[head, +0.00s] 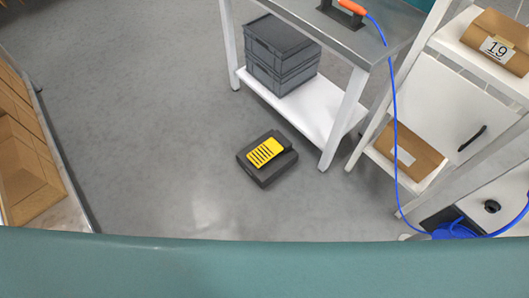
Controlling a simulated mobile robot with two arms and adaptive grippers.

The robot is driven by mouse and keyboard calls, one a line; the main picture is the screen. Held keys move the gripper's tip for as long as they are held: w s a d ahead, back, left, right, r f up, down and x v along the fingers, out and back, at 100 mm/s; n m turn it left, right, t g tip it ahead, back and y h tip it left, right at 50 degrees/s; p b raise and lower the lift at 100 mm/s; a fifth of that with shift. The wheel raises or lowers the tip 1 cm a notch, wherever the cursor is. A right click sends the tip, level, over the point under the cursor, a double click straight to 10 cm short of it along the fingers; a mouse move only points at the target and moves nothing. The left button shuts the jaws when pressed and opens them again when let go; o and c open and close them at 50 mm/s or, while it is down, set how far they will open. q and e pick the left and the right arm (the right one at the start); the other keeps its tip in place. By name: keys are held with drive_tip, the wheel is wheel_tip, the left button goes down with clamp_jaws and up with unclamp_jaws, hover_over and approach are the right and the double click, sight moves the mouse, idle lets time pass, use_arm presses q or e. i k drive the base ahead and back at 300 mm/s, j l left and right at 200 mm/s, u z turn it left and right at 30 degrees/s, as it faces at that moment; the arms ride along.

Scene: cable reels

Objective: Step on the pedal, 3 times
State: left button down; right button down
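A foot pedal (266,158) lies on the grey floor near the middle of the head view. It has a dark base and a yellow top plate with black stripes. It sits just left of the front leg of the workbench. Nothing touches the pedal in this view. Neither of my grippers shows in the head view.
The workbench (325,36) stands behind and right of the pedal, with grey crates (281,50) on its white lower shelf (318,108). A blue cable (395,130) hangs down at right, beside a white rack (384,140). Cardboard boxes (28,170) stand at left. The floor left of the pedal is clear.

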sight(269, 149)
drive_tip(key=i+l+u, duration=0.25)
drive_tip(key=i+l, duration=1)
